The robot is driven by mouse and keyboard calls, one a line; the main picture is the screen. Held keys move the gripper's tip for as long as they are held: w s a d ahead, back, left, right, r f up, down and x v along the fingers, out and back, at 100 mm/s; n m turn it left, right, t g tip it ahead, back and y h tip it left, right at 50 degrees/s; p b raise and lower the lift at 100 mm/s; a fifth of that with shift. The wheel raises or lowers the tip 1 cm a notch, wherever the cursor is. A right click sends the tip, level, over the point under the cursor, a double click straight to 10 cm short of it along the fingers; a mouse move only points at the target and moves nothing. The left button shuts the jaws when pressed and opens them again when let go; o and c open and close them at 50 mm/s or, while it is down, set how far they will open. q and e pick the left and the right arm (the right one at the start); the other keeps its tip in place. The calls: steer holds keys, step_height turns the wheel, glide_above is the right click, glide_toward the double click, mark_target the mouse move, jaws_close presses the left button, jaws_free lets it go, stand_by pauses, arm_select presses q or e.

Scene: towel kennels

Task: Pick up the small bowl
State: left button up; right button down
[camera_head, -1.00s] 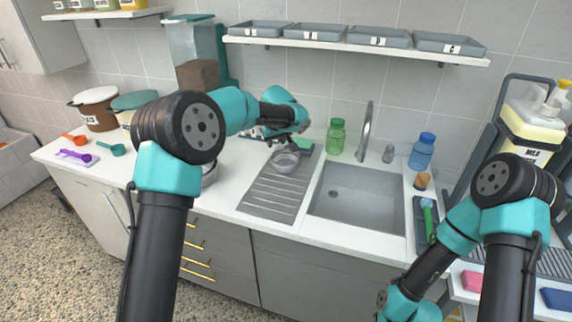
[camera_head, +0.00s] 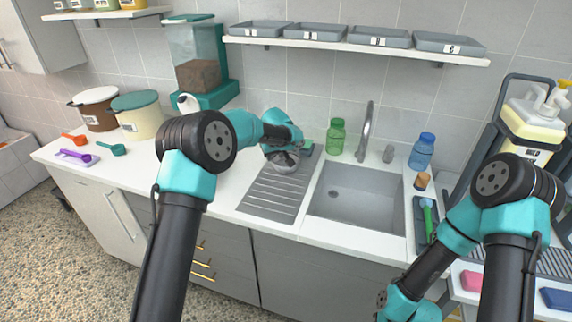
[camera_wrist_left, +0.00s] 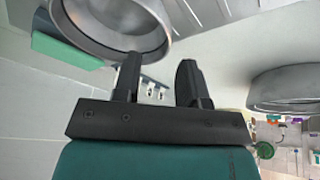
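The small bowl (camera_head: 287,163) is grey metal and sits at the back of the ribbed drainboard, left of the sink. My left gripper (camera_head: 284,150) is over its far side, and the wrist hides part of the bowl. In the left wrist view the bowl (camera_wrist_left: 112,22) fills the upper left. There my left gripper (camera_wrist_left: 160,72) has its two dark fingers apart with nothing clearly between them. One fingertip is close to the bowl's rim; I cannot tell if they touch. My right arm is at the lower right, and its fingers are not visible.
A green sponge (camera_wrist_left: 65,50) lies beside the bowl. A larger grey bowl (camera_wrist_left: 285,90) is at the right of the wrist view. The sink (camera_head: 357,195), faucet (camera_head: 366,130) and green bottle (camera_head: 336,140) are to the right. A shelf of trays (camera_head: 355,50) hangs above.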

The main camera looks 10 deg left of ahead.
arm_select(q)
steer(key=x, duration=0.5)
steer(key=shift+s+a, duration=0.2)
steer(key=shift+a, duration=0.05)
jaws_close()
stand_by(0.4)
